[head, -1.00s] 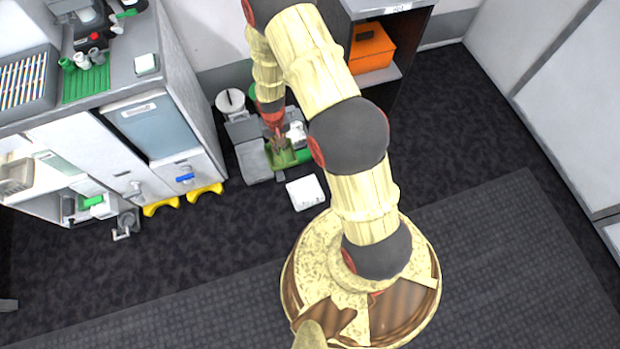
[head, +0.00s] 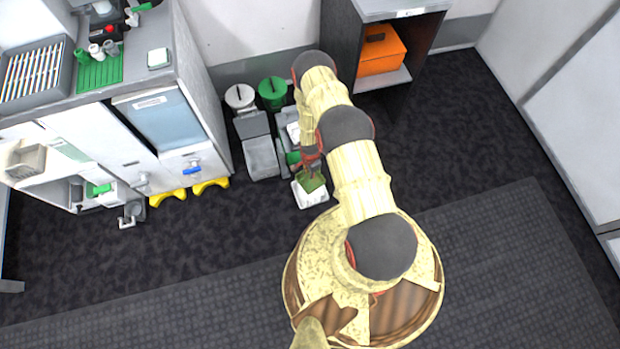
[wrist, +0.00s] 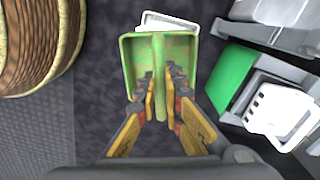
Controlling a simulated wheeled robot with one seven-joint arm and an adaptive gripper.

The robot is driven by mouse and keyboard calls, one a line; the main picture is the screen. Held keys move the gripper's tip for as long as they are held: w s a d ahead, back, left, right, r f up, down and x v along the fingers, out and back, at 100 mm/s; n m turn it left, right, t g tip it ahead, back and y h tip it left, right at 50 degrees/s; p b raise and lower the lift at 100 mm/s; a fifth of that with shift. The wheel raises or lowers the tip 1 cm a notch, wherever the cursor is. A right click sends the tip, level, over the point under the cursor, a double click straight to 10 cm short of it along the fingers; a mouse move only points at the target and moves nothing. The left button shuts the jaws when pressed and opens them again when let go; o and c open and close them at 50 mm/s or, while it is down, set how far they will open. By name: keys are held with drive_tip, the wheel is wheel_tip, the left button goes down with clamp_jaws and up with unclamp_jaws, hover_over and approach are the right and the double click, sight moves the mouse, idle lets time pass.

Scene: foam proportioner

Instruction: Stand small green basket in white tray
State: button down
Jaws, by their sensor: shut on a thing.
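The small green basket (head: 313,185) is held in my gripper (head: 312,164), low over the floor. In the wrist view, my gripper's fingers (wrist: 160,80) are shut on the upright middle bar of the basket (wrist: 134,62). The white tray (head: 311,201) lies on the dark floor, and the basket overlaps it in the head view. In the wrist view only an edge of the tray (wrist: 167,19) shows beyond the basket. I cannot tell whether the basket touches the tray.
A grey bin (head: 262,158) stands left of the tray. White (head: 239,97) and green (head: 272,93) canisters stand by the wall. A white basket (wrist: 283,112) and a green panel (wrist: 230,80) are close on the wrist view's right. A cabinet holds an orange box (head: 380,52).

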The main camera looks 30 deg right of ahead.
drive_tip(key=f+m, duration=0.1)
drive_tip(key=w+f+m, duration=0.1)
drive_tip(key=shift+w+d+m, duration=0.2)
drive_tip(key=shift+d+m, duration=0.2)
drive_tip(key=shift+f, duration=0.4)
wheel_tip(320, 180, down, 17)
drive_tip(key=b, duration=0.7)
drive_tip(key=shift+w+f, duration=0.1)
drive_tip(key=shift+f, duration=0.05)
drive_tip(key=shift+f, duration=0.15)
drive_tip(key=c, duration=1.9)
unclamp_jaws()
